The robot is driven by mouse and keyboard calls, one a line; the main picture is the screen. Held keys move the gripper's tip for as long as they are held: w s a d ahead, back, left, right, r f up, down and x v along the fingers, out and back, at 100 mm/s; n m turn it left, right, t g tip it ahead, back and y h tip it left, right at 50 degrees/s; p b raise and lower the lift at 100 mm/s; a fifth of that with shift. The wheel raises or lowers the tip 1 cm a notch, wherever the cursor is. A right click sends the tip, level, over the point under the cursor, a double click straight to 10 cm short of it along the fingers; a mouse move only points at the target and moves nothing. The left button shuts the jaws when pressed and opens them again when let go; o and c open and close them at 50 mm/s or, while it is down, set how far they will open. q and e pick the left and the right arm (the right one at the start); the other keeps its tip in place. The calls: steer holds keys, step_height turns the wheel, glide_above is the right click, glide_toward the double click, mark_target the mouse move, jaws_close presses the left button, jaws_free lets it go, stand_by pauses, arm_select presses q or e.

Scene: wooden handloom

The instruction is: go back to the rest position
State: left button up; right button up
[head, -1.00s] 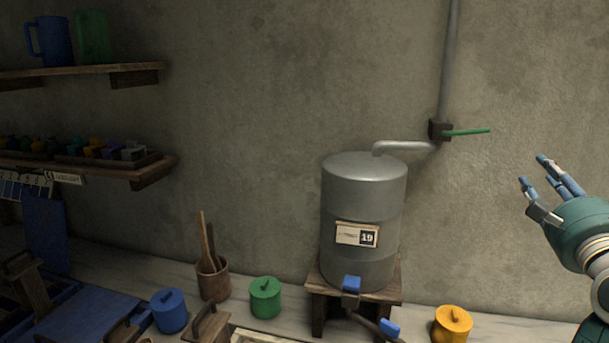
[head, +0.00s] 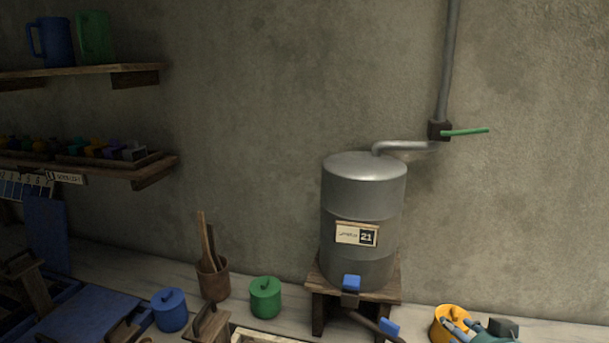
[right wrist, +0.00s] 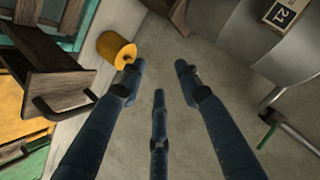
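My right gripper (head: 460,328) is at the bottom edge of the head view, in front of the yellow lidded pot (head: 449,314) and partly covering it. In the right wrist view its blue fingers (right wrist: 158,78) are spread apart with nothing between them. The yellow pot (right wrist: 116,50) also shows there, beyond the left fingertip; I cannot tell whether they touch.
A metal tank (head: 362,205) with a card reading 21 stands on a wooden stand (head: 318,311). A green lever (head: 466,132) sticks out from the wall pipe. A green pot (head: 265,298) and a blue pot (head: 169,310) stand left. The wall area at upper right is clear.

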steer(key=s+a+f+n+g, duration=0.35)
steer(key=s+f, duration=0.35)
steer(key=s, duration=0.3)
steer(key=s+a+f+n+g+y, duration=0.1)
steer(key=s+a+f+n+g, duration=0.2)
steer(key=s+f, duration=0.55)
steer(key=s+a+f+n+g, duration=0.2)
steer(key=s+a+f+n, duration=0.2)
steer(key=s+f, duration=0.45)
steer(key=s+f+g+b, duration=0.1)
steer(key=s+f, duration=0.1)
steer(key=f, duration=1.1)
steer(key=s+f+g, duration=0.1)
steer(key=s+f, duration=0.1)
steer(key=f, duration=1.2)
steer(key=s+d+f, duration=0.3)
steer(key=s+f, duration=1.2)
steer(key=s, duration=0.1)
steer(key=shift+g+b, duration=0.35)
steer(key=shift+b, duration=0.05)
steer(key=shift+s, duration=0.1)
steer(key=shift+o, duration=0.5)
